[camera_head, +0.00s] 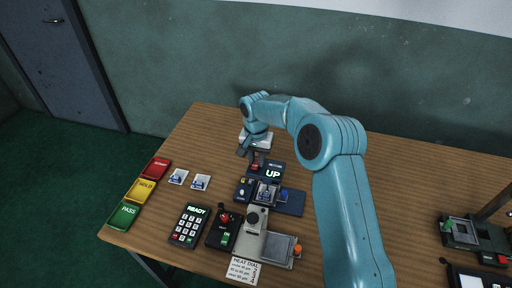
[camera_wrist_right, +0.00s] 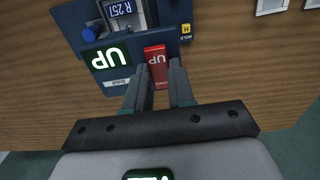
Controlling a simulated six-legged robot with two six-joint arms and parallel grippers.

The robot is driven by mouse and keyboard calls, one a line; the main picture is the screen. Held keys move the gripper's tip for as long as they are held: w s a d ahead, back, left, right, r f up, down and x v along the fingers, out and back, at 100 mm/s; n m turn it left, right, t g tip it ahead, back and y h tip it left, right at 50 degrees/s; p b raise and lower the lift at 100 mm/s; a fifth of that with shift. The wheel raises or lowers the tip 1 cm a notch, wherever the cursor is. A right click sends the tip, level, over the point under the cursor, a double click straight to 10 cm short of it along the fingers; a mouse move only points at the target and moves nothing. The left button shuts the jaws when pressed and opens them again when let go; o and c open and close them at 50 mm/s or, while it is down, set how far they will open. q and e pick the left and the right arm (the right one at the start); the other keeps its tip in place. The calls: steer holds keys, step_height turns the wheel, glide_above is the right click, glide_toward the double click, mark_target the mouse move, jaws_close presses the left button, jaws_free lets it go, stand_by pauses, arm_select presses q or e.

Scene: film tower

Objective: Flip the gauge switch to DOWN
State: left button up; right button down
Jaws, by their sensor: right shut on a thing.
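The gauge switch is a red lever (camera_head: 256,162) on the dark blue gauge panel, beside a lit display (camera_head: 273,173) that reads UP. In the right wrist view the red lever (camera_wrist_right: 156,57) also carries the word UP, and the lit display (camera_wrist_right: 110,57) shows UP upside down. My right gripper (camera_head: 250,149) is at the far end of the panel. In the wrist view its two fingers (camera_wrist_right: 161,82) are closed on the near end of the red lever, partly hiding it. My left gripper is not in view.
Closer stand a READY keypad (camera_head: 189,225), a box with a red-topped lever (camera_head: 223,230) and a grey heat-dial plate (camera_head: 279,246). Coloured trays (camera_head: 140,190) line the left edge.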

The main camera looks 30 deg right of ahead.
mark_target(257, 161)
steer(key=shift+w+d+r+y, duration=0.1)
steer(key=shift+y, duration=0.2)
steer(key=c, duration=1)
jaws_free()
steer(key=shift+o, duration=0.2)
step_height(257, 161, up, 16)
steer(key=p, duration=0.1)
steer(key=shift+w+d+r, duration=0.15)
steer(key=shift+d, duration=0.05)
